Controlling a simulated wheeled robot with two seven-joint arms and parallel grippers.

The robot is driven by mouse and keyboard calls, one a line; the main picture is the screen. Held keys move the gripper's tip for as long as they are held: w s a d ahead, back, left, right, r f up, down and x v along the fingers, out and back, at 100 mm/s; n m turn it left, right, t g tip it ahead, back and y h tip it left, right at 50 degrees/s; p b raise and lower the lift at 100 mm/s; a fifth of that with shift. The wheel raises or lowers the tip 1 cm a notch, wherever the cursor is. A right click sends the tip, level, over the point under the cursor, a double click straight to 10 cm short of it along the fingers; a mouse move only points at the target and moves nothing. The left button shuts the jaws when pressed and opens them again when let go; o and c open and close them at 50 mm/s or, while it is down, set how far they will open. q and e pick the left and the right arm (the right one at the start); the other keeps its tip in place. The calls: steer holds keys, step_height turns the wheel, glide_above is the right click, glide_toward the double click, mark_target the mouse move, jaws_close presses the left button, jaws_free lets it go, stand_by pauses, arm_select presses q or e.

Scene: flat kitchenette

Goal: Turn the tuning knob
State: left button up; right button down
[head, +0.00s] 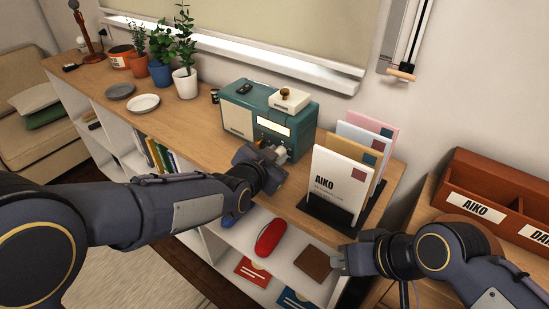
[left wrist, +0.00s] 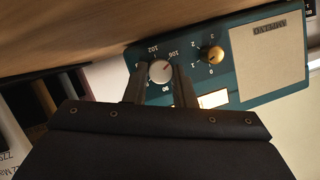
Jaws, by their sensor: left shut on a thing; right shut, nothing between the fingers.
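The teal radio (head: 294,103) stands on the wooden shelf top against the wall. In the left wrist view its front shows a silver tuning knob (left wrist: 161,71) with a red pointer mark and a dial printed with numbers such as 102 and 106. A brass knob (left wrist: 214,54) with a small-number dial sits beside it. My left gripper (head: 275,158) is at the radio's front, shut on the silver knob, with one finger on each side. The head view hides this knob behind the gripper. My right gripper (head: 340,262) is shut and empty, low in front of the letter rack, away from the radio.
A dark letter rack (head: 328,215) with several envelopes stands right of the radio, close to my left gripper. Potted plants (head: 185,82) and two plates (head: 143,104) are to the left. A red object (head: 270,237) lies on the lower shelf. A wooden organizer (head: 480,180) is at far right.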

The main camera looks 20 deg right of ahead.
stand_by(0.3)
arm_select(q)
steer(key=o, duration=1)
steer(key=shift+a, duration=0.1)
steer(key=v, duration=0.7)
steer(key=shift+s+a+r, duration=0.15)
steer(key=shift+s+r, duration=0.05)
steer(key=shift+s, duration=0.1)
